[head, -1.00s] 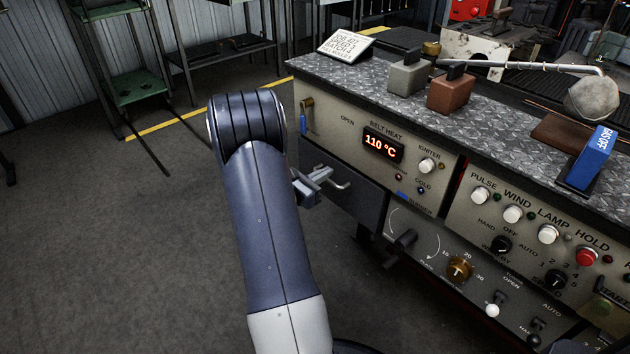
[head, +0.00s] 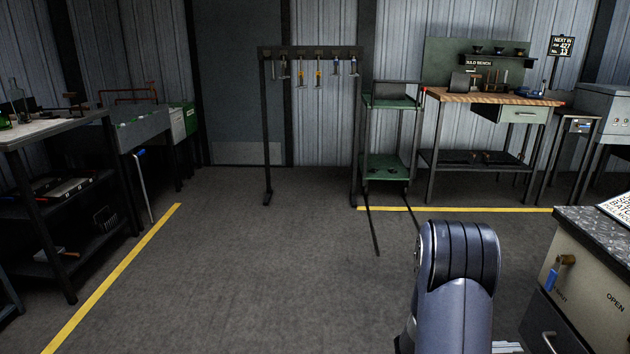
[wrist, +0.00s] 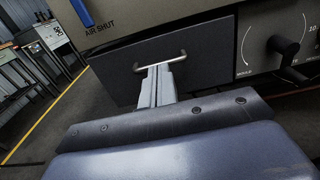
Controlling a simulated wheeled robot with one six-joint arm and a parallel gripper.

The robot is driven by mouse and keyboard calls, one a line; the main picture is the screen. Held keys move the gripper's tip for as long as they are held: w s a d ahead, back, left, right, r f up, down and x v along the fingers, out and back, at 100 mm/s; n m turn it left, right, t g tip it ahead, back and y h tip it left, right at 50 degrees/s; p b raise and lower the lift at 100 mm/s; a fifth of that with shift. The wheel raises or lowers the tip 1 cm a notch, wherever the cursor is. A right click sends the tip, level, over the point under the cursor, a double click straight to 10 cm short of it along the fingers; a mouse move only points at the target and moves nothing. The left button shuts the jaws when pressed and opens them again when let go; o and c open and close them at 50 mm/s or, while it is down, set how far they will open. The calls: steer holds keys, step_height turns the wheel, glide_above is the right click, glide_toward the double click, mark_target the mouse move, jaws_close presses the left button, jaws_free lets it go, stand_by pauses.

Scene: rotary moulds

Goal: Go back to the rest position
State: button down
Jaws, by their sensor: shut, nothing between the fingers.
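My gripper (wrist: 157,85) shows in the wrist view with its grey fingers together and nothing between them. Its fingertips point at the metal handle (wrist: 160,62) of a dark drawer (wrist: 205,72) in the console front. The tips overlap the handle in the picture; I cannot tell whether they touch it. In the head view my arm stands at the lower right, and the gripper is mostly hidden behind it and cut off by the bottom edge.
The console (head: 580,285) stands close at the right. A dark shelf table (head: 50,210) is at left. The middle floor (head: 240,260) is clear.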

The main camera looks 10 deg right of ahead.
mark_target(581, 346)
steer(key=b+x, duration=0.1)
steer(key=x, duration=1.3)
steer(key=shift+s+a, duration=0.1)
steer(key=shift+a+b, duration=0.1)
steer(key=shift+b, duration=0.2)
